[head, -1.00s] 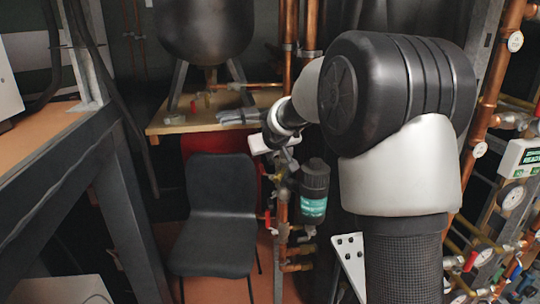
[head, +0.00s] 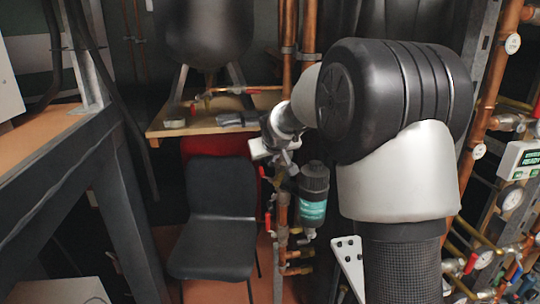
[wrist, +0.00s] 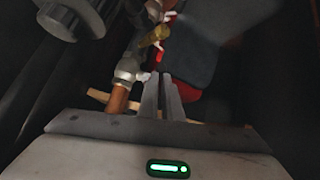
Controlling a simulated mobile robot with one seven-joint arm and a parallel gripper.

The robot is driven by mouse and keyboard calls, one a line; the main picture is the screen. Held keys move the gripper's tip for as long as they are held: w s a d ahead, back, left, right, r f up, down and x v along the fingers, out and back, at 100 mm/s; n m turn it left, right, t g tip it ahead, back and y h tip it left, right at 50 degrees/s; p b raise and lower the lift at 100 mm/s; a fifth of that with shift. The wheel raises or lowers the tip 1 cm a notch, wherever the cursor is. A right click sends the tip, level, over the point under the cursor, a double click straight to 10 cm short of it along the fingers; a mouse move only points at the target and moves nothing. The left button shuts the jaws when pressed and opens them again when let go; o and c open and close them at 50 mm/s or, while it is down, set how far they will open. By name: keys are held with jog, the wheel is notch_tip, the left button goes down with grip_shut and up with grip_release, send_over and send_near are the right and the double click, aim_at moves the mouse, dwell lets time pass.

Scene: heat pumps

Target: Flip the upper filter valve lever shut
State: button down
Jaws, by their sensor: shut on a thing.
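The black filter canister (head: 313,182) with a teal label hangs on copper pipework, right of the chair. A red lever (head: 262,172), seemingly the upper filter valve lever, shows only as a small red bit beside my gripper (head: 284,168). A lower red lever (head: 267,222) hangs down below it. In the wrist view my gripper (wrist: 162,76) has its two fingers close together at the pipe, shut on what seems to be the upper lever; the held part is mostly hidden. A brass fitting (wrist: 155,37) lies just beyond the fingertips.
A black chair (head: 215,215) stands left of the filter, with a wooden shelf (head: 165,130) behind it. Vertical copper pipes (head: 290,40) rise behind my arm. A panel with gauges (head: 512,198) and valves is on the right. A dark steel frame (head: 70,180) fills the left.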

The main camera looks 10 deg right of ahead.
jog(key=s+d+r+m+g+p, duration=0.1)
jog(key=s+r, duration=0.3)
jog(key=s, duration=0.7)
jog(key=s+r+p, duration=0.1)
jog(key=s+r, duration=0.4)
jog(key=s, duration=0.7)
jog(key=s+a+f+m+g, duration=0.1)
jog(key=s+f+g, duration=0.25)
jog(key=s, duration=1.65)
notch_tip(320, 180, up, 21)
jog(key=p, duration=2.2)
jog(key=shift+a+y, duration=0.15)
jog(key=shift+y, duration=0.15)
jog(key=shift+s, duration=0.1)
